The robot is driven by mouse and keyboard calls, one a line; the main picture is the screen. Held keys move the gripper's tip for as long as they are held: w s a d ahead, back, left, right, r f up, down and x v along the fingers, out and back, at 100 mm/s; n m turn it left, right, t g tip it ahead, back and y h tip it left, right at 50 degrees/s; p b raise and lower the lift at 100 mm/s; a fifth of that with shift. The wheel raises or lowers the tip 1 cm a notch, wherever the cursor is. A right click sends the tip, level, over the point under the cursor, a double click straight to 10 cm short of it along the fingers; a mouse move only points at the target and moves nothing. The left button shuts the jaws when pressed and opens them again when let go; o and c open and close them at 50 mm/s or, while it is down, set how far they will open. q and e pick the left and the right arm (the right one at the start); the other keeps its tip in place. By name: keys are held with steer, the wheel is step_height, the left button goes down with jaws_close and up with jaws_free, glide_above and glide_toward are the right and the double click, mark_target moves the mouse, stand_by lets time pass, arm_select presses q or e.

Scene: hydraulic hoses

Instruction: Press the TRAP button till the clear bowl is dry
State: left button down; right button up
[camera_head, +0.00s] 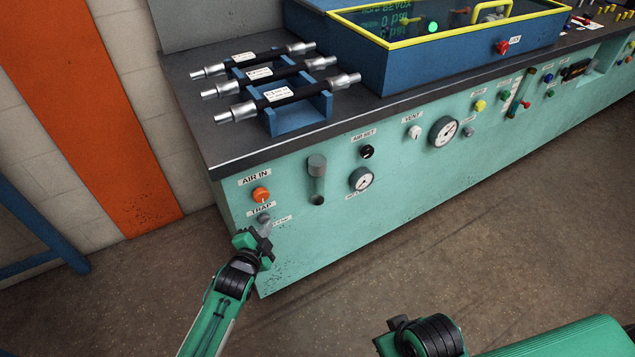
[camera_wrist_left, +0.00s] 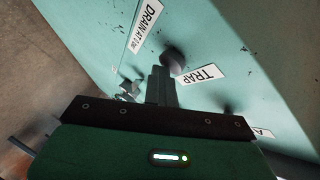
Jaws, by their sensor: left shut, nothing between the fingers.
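The TRAP button is a dark round knob (camera_wrist_left: 174,60) beside the TRAP label (camera_wrist_left: 198,75) in the left wrist view. In the head view the grey button (camera_head: 264,218) sits under the TRAP label (camera_head: 261,209), low on the panel's left end. My left gripper (camera_head: 265,229) is shut and empty. Its fingertips (camera_wrist_left: 160,72) are right at the button; I cannot tell whether they touch or press it. A small shiny fitting (camera_wrist_left: 130,90) shows beside the fingers. I cannot make out a clear bowl or any water for certain.
The orange AIR IN knob (camera_head: 261,194) is just above the TRAP label. Labelled hoses (camera_head: 272,95) lie on a blue rack on the bench top. The floor in front is clear.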

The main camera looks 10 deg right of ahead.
arm_select(q)
steer(key=shift+w+a+r, duration=0.2)
steer(key=shift+w+a, duration=0.15)
steer(key=shift+w, duration=0.1)
steer(key=shift+s+p, duration=0.1)
steer(key=shift+p, duration=0.25)
steer(key=shift+s+d, duration=0.1)
steer(key=s+d+p, duration=0.2)
steer(key=s+p, duration=0.1)
steer(key=s, duration=0.2)
steer(key=shift+s+f, duration=0.2)
steer(key=shift+s, duration=0.2)
